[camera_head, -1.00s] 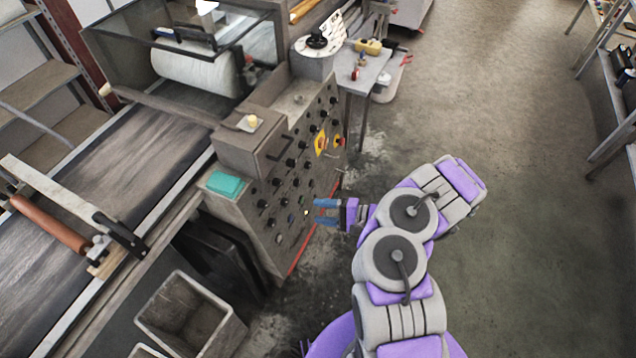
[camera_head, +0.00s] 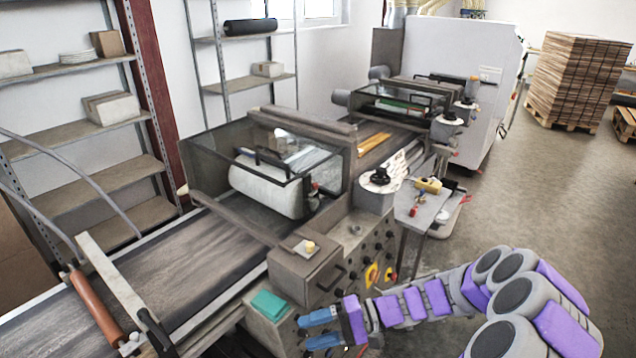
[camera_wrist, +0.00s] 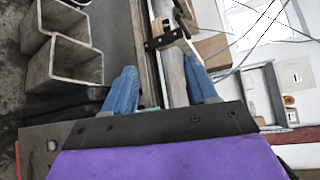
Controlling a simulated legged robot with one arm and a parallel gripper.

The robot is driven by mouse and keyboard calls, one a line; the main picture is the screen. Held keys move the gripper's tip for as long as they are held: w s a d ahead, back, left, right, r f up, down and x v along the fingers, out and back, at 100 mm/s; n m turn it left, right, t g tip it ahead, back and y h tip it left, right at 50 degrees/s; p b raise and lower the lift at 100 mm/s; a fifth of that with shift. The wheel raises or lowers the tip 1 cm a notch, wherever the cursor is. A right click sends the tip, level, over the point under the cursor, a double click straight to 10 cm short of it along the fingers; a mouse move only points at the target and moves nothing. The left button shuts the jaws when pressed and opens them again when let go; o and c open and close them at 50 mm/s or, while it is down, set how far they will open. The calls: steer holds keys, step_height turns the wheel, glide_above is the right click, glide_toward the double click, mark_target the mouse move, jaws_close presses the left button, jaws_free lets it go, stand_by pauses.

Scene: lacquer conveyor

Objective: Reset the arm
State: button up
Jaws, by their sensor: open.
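My gripper (camera_head: 322,330) has blue fingers and is at the bottom middle of the head view, in front of the machine's control panel (camera_head: 345,268). Its two fingers are apart with nothing between them. In the wrist view my gripper (camera_wrist: 160,92) also shows open, with the conveyor edge beyond the fingertips. My purple and grey arm reaches in from the lower right. I cannot tell exactly how far the fingers are from the panel, but no contact shows.
The conveyor belt (camera_head: 190,262) runs along the left, with a teal block (camera_head: 270,305) on the machine's corner. A small side table (camera_head: 425,203) stands beyond the panel. Shelves (camera_head: 80,135) line the wall. Open floor (camera_head: 545,190) lies to the right.

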steer(key=s+r+n+g+h, duration=0.1)
steer(key=s+r+n+h, duration=0.1)
steer(key=s+r+h, duration=0.35)
steer(key=s+r+n+g+h, duration=0.2)
steer(key=s, duration=0.7)
steer(key=s+d+r+m+t+h, duration=0.2)
steer(key=s+d+t+h, duration=0.2)
steer(key=s+d+h, duration=0.4)
steer(key=s+d, duration=0.4)
steer(key=d, duration=0.2)
steer(key=shift+d+r+m, duration=0.15)
steer(key=shift+d+m, duration=0.1)
steer(key=shift+m, duration=0.15)
steer(key=shift+w, duration=0.15)
